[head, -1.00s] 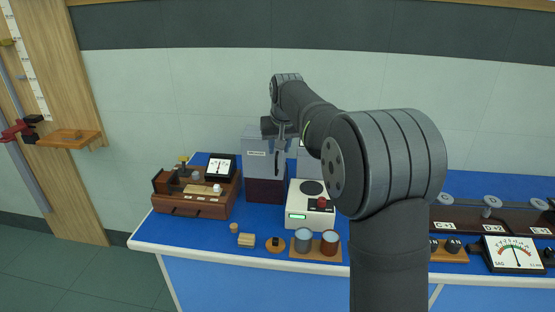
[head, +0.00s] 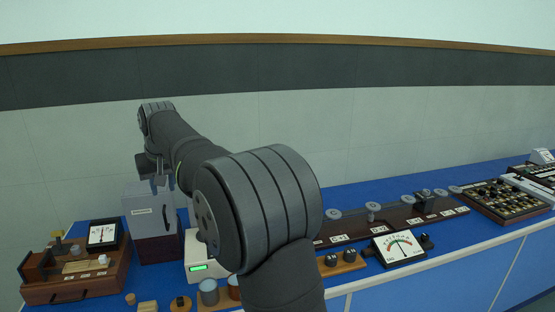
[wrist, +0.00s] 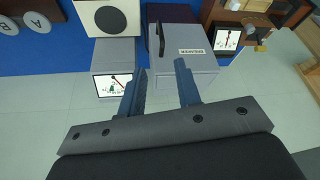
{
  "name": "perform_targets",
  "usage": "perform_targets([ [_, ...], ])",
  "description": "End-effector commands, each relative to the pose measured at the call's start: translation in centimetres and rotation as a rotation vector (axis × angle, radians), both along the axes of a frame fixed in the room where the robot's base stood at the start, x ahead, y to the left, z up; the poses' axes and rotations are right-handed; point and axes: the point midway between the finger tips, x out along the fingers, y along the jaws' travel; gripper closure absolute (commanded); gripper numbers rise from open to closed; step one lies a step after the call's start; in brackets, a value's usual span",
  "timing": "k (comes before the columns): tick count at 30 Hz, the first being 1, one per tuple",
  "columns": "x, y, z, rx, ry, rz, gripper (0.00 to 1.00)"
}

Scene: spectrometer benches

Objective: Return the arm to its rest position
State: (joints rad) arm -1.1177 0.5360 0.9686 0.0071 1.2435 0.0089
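My gripper (head: 160,182) is at the end of my raised arm, in front of or above the grey-topped box in the head view. In the wrist view my gripper (wrist: 161,78) has its two fingers apart. Nothing shows held between them. The grey box with a dark handle and a label (wrist: 190,70) lies beyond the fingertips, and a smaller grey box with a meter face (wrist: 112,72) is beside the left finger. I cannot tell the exact gap to either box. My upper arm hides part of the bench in the head view.
The blue bench (head: 375,192) holds a wooden instrument (head: 78,274) at left, a white device with a green display (head: 198,268), a dial meter (head: 399,248), and a long dark rail (head: 390,221). A button panel (head: 497,200) is at right. The air above the bench's right side is clear.

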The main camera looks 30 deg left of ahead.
Motion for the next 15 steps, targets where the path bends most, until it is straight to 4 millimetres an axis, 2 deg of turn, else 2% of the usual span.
perform_targets([
  [15,1.5,3.4,-9.3,-0.004,0.001,0.001,0.69],
])
